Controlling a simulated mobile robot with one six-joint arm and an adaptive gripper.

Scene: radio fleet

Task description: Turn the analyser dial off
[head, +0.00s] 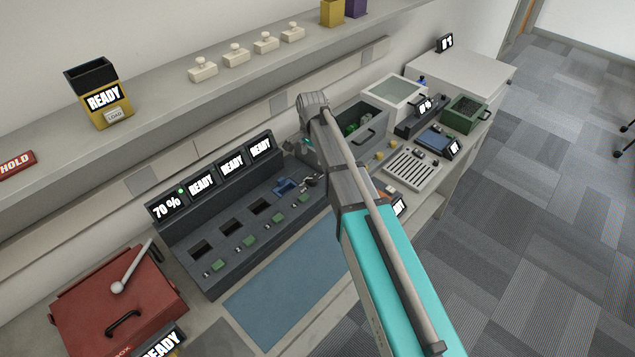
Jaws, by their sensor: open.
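I cannot single out the analyser or its dial with certainty. A dark instrument with a lit display (424,106) stands at the back right of the bench and may be it; any dial on it is too small to make out. My teal and grey arm crosses the middle of the head view and hides part of the bench. My gripper (312,180) shows only in part beside the arm, over the right end of the dark charger bank. It is open, close to a small blue piece (285,186); I cannot tell whether they touch.
The charger bank (215,267) has several displays, one reading 70 % and others READY. A red box (80,312) with a handle stands at lower left. A blue mat (285,298) lies bare in front. A green bin (463,117) stands at right. A shelf (150,125) runs behind.

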